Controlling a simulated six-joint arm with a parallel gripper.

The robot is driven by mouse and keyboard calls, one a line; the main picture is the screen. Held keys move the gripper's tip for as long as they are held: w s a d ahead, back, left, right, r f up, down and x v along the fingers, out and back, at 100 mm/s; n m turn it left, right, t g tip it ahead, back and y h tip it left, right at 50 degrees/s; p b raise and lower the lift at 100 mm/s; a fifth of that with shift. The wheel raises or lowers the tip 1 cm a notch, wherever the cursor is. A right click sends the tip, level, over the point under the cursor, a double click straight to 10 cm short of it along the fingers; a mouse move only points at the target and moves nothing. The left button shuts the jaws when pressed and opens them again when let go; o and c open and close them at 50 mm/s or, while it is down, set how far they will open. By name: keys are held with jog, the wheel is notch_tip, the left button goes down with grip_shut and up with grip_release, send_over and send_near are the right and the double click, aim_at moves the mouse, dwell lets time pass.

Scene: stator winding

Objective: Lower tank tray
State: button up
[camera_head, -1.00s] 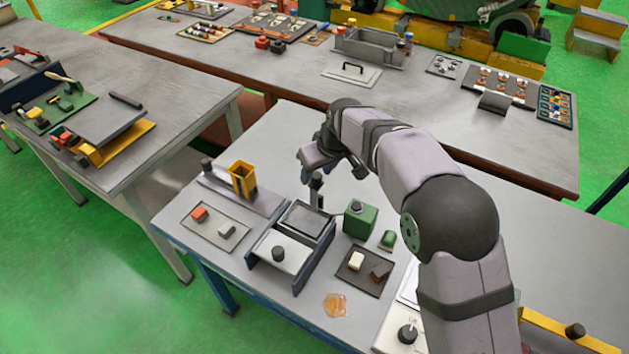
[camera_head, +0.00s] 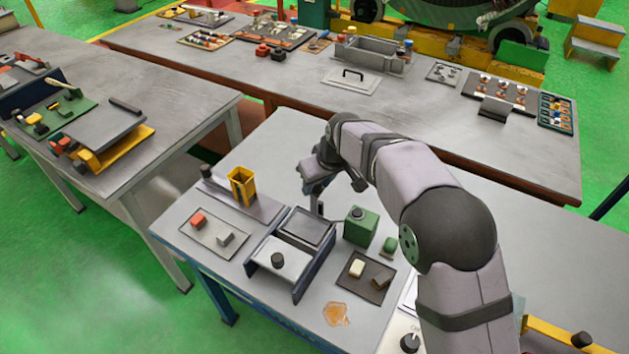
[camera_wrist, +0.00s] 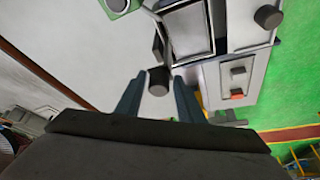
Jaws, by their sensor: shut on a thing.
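The tank tray, which I take to be the grey dark-framed panel (camera_head: 307,226), lies between two navy side rails on the near bench. It also shows in the wrist view (camera_wrist: 187,28). Beside its far right side stands a short lever post (camera_head: 319,208) with a dark knob (camera_wrist: 158,80). My gripper (camera_head: 318,187) points down at this post and is shut on the knob. In the wrist view the two blue-grey fingers (camera_wrist: 158,98) flank the knob.
A silver plate with a black knob (camera_head: 278,260) sits in front of the tray. A green box (camera_head: 361,227) stands close right, a yellow bin (camera_head: 242,186) left. A small-parts mat (camera_head: 214,241) and a dark mat (camera_head: 348,287) lie nearby. An orange spill (camera_head: 336,314) marks the front.

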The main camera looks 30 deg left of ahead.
aim_at(320, 193)
jog(key=shift+w+d+f+b, duration=0.1)
jog(key=shift+f+b, duration=0.7)
jog(key=shift+f, duration=0.45)
jog(key=shift+d+f+b, duration=0.1)
jog(key=shift+f+b, duration=0.65)
jog(key=shift+f, duration=0.5)
jog(key=o, duration=0.4)
jog(key=shift+o, duration=0.6)
jog(key=shift+a+r, duration=0.15)
jog(key=shift+r, duration=0.1)
jog(key=shift+r+p, duration=2.25)
jog(key=shift+r, duration=0.6)
